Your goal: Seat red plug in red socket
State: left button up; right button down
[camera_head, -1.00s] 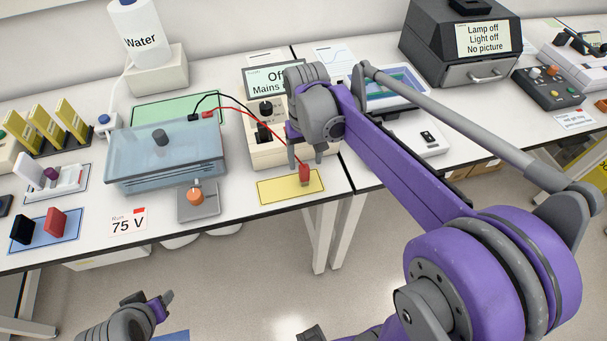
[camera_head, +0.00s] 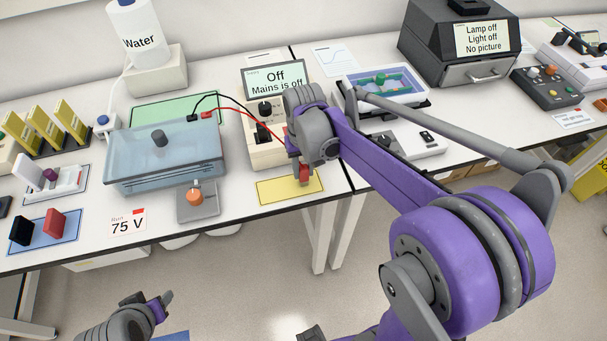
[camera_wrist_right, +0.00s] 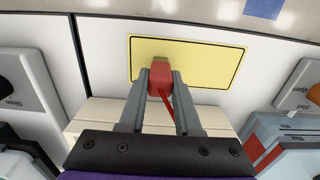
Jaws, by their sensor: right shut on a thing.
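The red plug (camera_head: 304,173) is between the fingertips of my right gripper (camera_head: 303,170), over the yellow mat (camera_head: 275,192). In the right wrist view the red plug (camera_wrist_right: 160,80) sits between both fingers of the shut gripper (camera_wrist_right: 161,84), its red lead running back below it. The power supply (camera_head: 259,145) behind has a screen reading "Off, Mains is off". I cannot make out the red socket; my arm covers part of the supply's front. My left gripper (camera_head: 160,305) is low at the left, away from the bench; its jaws are unclear.
A clear-lidded tank (camera_head: 165,165) stands left of the supply, with black and red leads at its back right corner. An orange-knobbed grey device (camera_head: 198,207) sits left of the yellow mat. The bench's front edge is just below the mat. A white device (camera_head: 420,143) stands right.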

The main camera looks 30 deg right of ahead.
aim_at(304, 168)
dwell(0.3)
notch_tip(304, 168, up, 10)
jog(key=shift+f, duration=0.1)
dwell(0.4)
